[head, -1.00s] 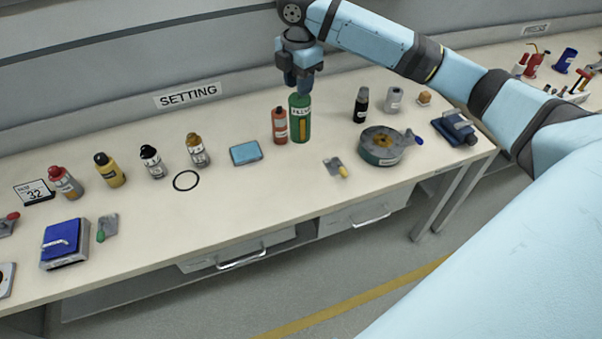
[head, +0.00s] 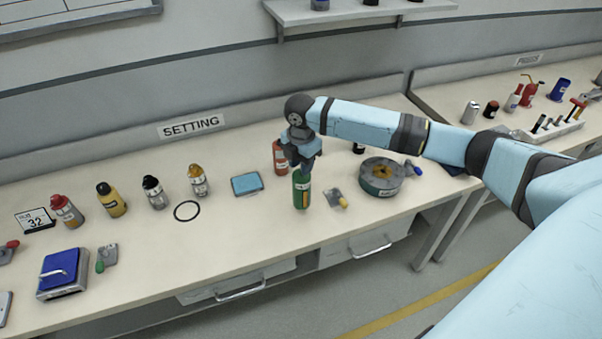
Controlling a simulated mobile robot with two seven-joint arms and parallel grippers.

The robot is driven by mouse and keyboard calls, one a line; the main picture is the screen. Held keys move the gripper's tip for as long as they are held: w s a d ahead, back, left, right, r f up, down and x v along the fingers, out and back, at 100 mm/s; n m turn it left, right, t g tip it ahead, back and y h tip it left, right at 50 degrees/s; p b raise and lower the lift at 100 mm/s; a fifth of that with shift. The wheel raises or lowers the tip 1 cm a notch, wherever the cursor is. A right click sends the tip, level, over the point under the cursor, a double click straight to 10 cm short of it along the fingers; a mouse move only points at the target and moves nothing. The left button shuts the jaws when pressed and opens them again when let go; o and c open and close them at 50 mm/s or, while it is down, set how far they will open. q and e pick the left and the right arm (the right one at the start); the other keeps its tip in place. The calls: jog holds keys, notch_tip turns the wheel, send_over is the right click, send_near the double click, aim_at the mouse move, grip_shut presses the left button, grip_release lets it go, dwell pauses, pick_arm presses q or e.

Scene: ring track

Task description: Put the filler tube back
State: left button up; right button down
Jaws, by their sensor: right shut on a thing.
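A green tube with a white label band (head: 301,192) stands upright at or just above the front part of the SETTING bench; I cannot tell whether its base touches. I take it to be the filler tube. My right gripper (head: 303,168) comes down from above and is shut on its top end. The fingertips are partly hidden against the tube. A red bottle (head: 279,158) stands behind it, partly hidden by my gripper. My left gripper is not in view.
A black ring (head: 187,211) and a blue pad (head: 247,184) lie to the left. A small scraper (head: 336,198) and a round grey-green tin (head: 381,177) are close on the right. Several bottles stand further left. A wall shelf (head: 360,12) is at the top.

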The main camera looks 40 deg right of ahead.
aim_at(302, 190)
jog(key=shift+f, duration=2.15)
jog(key=c, duration=0.8)
grip_release()
